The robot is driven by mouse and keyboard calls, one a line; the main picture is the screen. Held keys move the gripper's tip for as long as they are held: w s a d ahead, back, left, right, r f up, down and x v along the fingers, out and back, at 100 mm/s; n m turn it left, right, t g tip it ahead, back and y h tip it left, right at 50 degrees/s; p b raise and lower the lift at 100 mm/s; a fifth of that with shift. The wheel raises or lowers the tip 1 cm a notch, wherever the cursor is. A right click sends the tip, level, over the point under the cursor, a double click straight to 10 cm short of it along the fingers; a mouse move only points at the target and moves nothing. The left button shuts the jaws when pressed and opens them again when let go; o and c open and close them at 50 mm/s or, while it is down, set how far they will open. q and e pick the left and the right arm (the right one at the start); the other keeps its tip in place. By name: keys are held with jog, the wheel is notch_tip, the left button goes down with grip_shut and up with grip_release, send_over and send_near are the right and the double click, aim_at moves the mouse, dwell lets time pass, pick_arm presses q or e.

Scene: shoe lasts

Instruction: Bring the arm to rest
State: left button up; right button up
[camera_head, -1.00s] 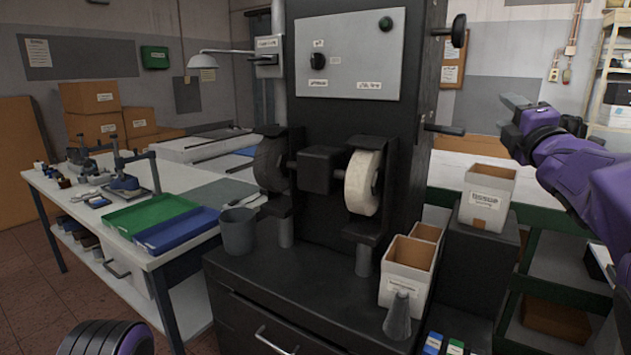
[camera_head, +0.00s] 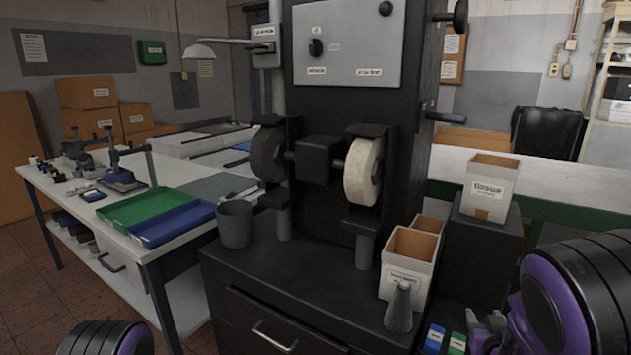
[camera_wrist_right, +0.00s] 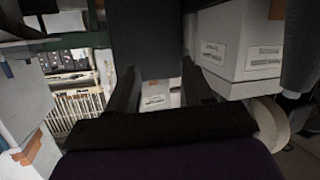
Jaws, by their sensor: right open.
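My right arm, purple and black, fills the lower right corner of the head view. My right gripper (camera_head: 486,328) shows there only in part, low beside the small coloured boxes, with grey finger parts pointing up. In the right wrist view the two dark fingers of my right gripper (camera_wrist_right: 160,85) stand apart with nothing held between them. A white labelled box shows beyond the gap. My left gripper is out of view; only a black and purple part of my left arm shows at the bottom left.
A black grinding machine (camera_head: 330,170) stands in the middle. On its base are a grey cup (camera_head: 235,224), white open boxes (camera_head: 408,268) and a grey cone (camera_head: 399,310). A tissue box (camera_head: 489,190) stands on a black block at right. A white workbench (camera_head: 150,250) with trays is at left.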

jog(key=s+a+f+m+g+b, duration=0.1)
jog(key=s+f+g, duration=0.1)
jog(key=s+f, duration=0.4)
jog(key=s+a+f+m+g, duration=0.15)
jog(key=s+f, duration=0.25)
jog(key=f, duration=0.4)
jog(key=s+a+f+m+g+b, duration=0.1)
jog(key=s+a+f+g, duration=0.1)
jog(key=s+f, duration=0.7)
jog(key=s+a+f+m+g+y+b, duration=0.1)
jog(key=s+f+g, duration=0.4)
jog(key=s, duration=1.2)
notch_tip(320, 180, down, 4)
jog(key=shift+a+f+b, duration=0.2)
jog(key=shift+a+b, duration=0.45)
jog(key=shift+a, duration=0.3)
